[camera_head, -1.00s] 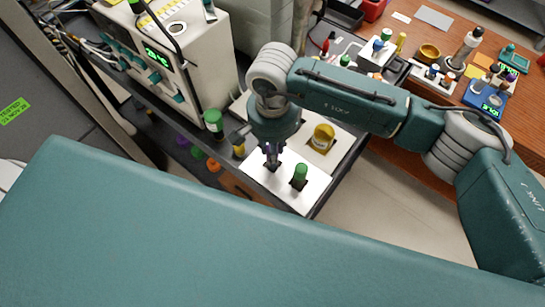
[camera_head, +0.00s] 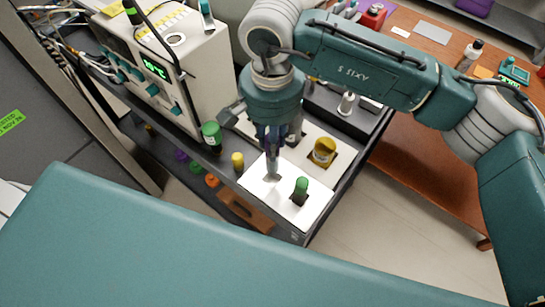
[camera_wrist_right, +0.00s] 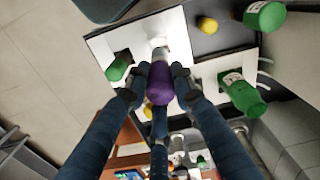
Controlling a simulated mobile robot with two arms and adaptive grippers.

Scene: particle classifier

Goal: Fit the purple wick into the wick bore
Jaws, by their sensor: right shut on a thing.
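My right gripper (camera_head: 274,150) points down over the white plate (camera_head: 258,192) on the cart. In the right wrist view my right gripper (camera_wrist_right: 157,72) is shut on the purple wick (camera_wrist_right: 160,88). The wick's pale lower part reaches toward the white plate (camera_wrist_right: 133,42). In the head view the wick's pale grey lower part (camera_head: 272,168) hangs below the fingers. Its tip is over or at the plate; I cannot tell if it touches. The wick bore is not clearly visible. My left gripper is not in view.
A green piece (camera_head: 301,185) stands in the same plate. A green-capped bottle (camera_head: 211,134) and a small yellow piece (camera_head: 237,160) are to the left, near the white instrument (camera_head: 165,60). A wooden table (camera_head: 440,165) is at right.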

